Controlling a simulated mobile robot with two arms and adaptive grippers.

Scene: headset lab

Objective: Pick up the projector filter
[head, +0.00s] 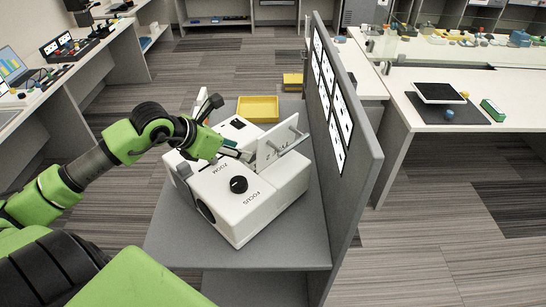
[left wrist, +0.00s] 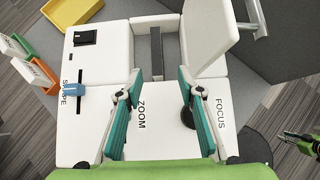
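The white projector (head: 228,197) sits on a grey table. It carries ZOOM and FOCUS labels and a black knob (head: 239,184). A white panel (head: 275,150) stands raised on its far right side; it also shows in the left wrist view (left wrist: 208,38). I cannot make out the projector filter for certain. My left gripper (head: 240,153) is low over the projector, close to the raised panel. In the left wrist view its teal fingers (left wrist: 158,122) are apart with nothing between them.
A yellow tray (head: 258,109) lies behind the projector. Orange-edged and green-edged pieces (left wrist: 36,75) stand beside the projector in the left wrist view. A grey partition (head: 352,110) with white sheets rises close on the right. The table's front left corner (head: 180,240) is bare.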

